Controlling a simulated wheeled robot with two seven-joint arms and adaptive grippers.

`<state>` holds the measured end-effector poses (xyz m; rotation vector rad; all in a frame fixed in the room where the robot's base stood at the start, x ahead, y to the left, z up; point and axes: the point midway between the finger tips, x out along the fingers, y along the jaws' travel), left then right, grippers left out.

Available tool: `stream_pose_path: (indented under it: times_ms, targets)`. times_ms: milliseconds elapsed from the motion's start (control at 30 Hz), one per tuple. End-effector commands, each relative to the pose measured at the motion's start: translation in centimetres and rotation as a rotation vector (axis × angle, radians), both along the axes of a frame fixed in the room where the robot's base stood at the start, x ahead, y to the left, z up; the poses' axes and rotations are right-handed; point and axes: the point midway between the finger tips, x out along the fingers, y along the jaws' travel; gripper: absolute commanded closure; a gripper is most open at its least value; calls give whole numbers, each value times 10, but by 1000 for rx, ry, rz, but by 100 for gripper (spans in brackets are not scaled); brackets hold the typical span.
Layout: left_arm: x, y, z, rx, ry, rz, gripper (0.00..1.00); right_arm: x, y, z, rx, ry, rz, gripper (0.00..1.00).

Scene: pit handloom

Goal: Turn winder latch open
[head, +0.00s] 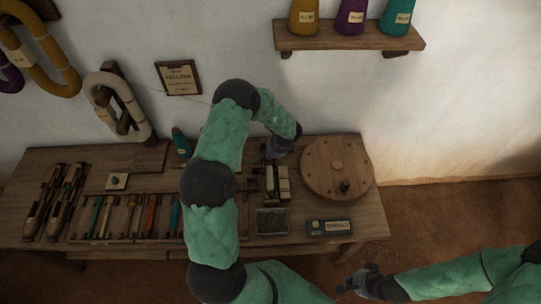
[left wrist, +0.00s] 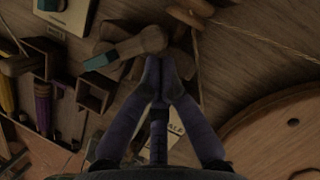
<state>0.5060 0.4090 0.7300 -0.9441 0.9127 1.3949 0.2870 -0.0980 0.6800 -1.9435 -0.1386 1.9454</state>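My left gripper (head: 277,150) is over the back of the bench, just left of the round wooden wheel (head: 325,160). In the left wrist view, the left fingers (left wrist: 158,68) come together at their tips. The tips are against or just below a wooden lever (left wrist: 145,42) with a teal end pointing left, which looks like the winder latch. I cannot tell whether the lever is between the tips. In the head view my arm and gripper hide the lever. My right gripper (head: 358,283) is low at the right, away from the bench; its finger gap is unclear.
The bench (head: 130,158) holds several shuttles and coloured tools at the left. Wooden blocks (head: 284,185), a dark tray (head: 271,221) and a teal box (head: 329,227) lie near the wheel. A shelf (head: 350,40) with three cones hangs above. Floor at the right is clear.

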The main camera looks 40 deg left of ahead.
Motion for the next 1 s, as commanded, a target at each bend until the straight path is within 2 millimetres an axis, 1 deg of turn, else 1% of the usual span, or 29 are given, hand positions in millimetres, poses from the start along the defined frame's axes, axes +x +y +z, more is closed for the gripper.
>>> stream_pose_path:
  times_ms: [567,1000]
  targets:
    - [5,7,-1,0,-1,128,100,0,0,-2,0,0,0,100]
    - [10,17,-1,0,-1,312,100,0,0,-7,0,0,0,100]
